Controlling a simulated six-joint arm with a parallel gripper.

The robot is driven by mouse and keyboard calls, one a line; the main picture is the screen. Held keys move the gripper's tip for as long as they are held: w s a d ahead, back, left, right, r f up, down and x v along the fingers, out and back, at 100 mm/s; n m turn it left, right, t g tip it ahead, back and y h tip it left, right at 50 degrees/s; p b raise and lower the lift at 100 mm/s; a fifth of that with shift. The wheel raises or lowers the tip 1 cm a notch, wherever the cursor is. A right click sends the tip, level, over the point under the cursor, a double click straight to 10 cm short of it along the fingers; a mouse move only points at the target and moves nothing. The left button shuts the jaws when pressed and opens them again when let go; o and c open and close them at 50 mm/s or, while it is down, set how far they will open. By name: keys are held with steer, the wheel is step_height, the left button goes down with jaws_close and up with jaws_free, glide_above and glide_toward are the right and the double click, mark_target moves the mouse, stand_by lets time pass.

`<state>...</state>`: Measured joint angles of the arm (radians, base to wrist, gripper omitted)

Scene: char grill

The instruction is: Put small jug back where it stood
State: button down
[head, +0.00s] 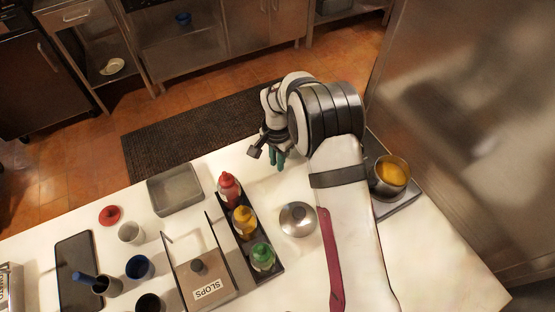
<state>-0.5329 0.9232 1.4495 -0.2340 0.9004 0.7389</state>
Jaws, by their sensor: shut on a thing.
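My gripper (267,150) is at the far edge of the white counter, left of my arm's large wrist joints. It is shut on a small teal-green thing (280,160), which I take to be the small jug. Only a narrow part of it shows below the dark finger, and the rest is hidden by the gripper and arm. Its tilt and its height above the counter cannot be told. No other thing in view is clearly a small jug.
A black rack (274,279) holds red, yellow and green bottles. Left are a grey tray (177,201), cups (131,233) and a SLOPS container (193,298). A round steel lid (298,221) lies beside my arm. A pot (402,186) with yellow contents stands right.

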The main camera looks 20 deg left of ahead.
steer(key=shift+f, duration=0.1)
steer(key=shift+f, duration=0.15)
steer(key=c, duration=0.8)
jaws_free()
steer(key=shift+c, duration=0.2)
